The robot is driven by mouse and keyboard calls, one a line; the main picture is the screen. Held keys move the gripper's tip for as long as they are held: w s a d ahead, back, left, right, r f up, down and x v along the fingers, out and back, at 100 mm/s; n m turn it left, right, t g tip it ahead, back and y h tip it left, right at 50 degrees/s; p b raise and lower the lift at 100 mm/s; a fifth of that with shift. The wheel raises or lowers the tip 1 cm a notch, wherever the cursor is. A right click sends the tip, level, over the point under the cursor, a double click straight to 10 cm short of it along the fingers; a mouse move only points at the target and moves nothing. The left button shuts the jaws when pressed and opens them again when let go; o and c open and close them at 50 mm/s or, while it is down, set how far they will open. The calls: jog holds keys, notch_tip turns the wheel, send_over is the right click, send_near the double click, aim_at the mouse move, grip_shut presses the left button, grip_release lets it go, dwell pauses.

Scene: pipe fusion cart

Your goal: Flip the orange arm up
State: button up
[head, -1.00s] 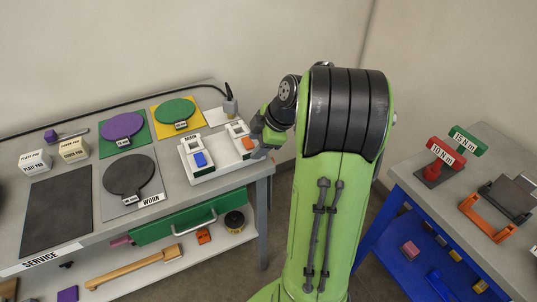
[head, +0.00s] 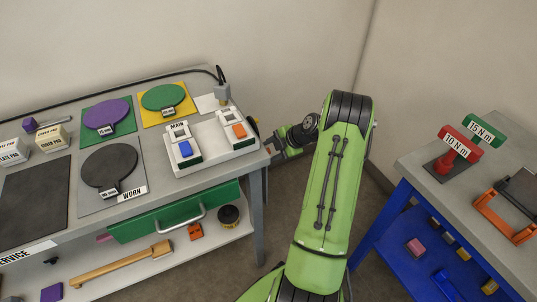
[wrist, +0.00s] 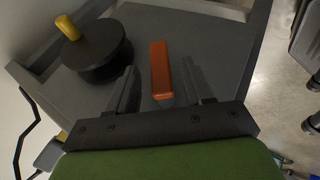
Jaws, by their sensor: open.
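In the wrist view an orange bar (wrist: 161,62) stands out from a dark grey surface (wrist: 215,45). My gripper (wrist: 159,72) is open, with one finger on each side of the bar and visible gaps between. I cannot tell whether the fingertips reach past it. A black round part with a yellow knob (wrist: 95,48) sits left of the bar. In the head view my gripper (head: 272,150) is beside the right end of the grey bench, partly hidden; the bar cannot be made out clearly there.
A white switch box with a blue and an orange rocker (head: 212,140) stands at the bench's right end. Below are a green drawer (head: 165,218) and a shelf. A blue-legged table (head: 425,180) stands right, bearing an orange frame (head: 500,220). Floor between is clear.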

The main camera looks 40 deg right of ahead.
jog(key=x, duration=0.2)
jog(key=shift+w+a+f, duration=0.1)
jog(key=shift+w+f, duration=0.15)
jog(key=shift+f, duration=0.05)
grip_shut()
